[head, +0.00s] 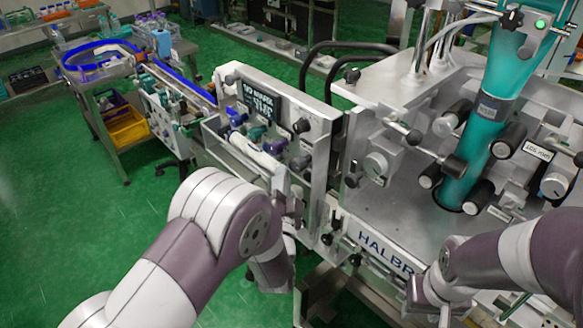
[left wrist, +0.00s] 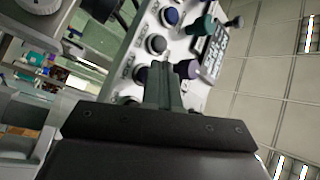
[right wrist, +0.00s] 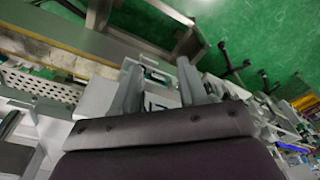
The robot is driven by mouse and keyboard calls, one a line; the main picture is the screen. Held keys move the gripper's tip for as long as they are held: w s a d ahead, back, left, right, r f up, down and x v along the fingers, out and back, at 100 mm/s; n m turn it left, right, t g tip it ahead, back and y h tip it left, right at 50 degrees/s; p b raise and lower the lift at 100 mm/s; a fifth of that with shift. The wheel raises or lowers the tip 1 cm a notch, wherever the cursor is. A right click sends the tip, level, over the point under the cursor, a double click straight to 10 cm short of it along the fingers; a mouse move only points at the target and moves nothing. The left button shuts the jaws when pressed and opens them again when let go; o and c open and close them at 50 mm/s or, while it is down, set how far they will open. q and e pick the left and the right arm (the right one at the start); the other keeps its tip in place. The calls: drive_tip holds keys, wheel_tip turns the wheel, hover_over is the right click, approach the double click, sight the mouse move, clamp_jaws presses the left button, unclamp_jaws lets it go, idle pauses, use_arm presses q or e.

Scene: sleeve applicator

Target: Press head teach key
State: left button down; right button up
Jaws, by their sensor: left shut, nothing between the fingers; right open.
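The machine's control panel (head: 318,150) carries several knobs and buttons in black, teal and purple. It also fills the upper middle of the left wrist view (left wrist: 180,45), with dark round buttons (left wrist: 156,44), a teal knob (left wrist: 203,25) and a purple knob (left wrist: 187,68). The labels are too small to read, so I cannot tell which is the head teach key. My left gripper (left wrist: 164,70) is shut and empty, its tips in front of the panel among the lower buttons; contact is unclear. My right gripper (right wrist: 158,72) is open and empty, low at the machine's front.
A teal funnel tube (head: 483,120) with black rollers stands on the machine deck (head: 400,205) at the right. A dark display sign (head: 262,100) is on the panel. A blue-edged conveyor (head: 180,80) and a cart with a yellow bin (head: 125,127) stand left. Green floor is open at left.

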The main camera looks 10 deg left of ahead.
use_arm(q)
drive_tip(key=shift+w+d, duration=0.25)
drive_tip(key=shift+w, duration=0.05)
idle(0.9)
drive_tip(key=shift+s+a, duration=0.55)
drive_tip(key=shift+s, duration=0.15)
drive_tip(key=s+a, duration=0.1)
drive_tip(key=s, duration=0.1)
drive_tip(key=s+a, duration=0.2)
drive_tip(key=shift+p, duration=0.3)
drive_tip(key=shift+w, duration=0.1)
idle(0.6)
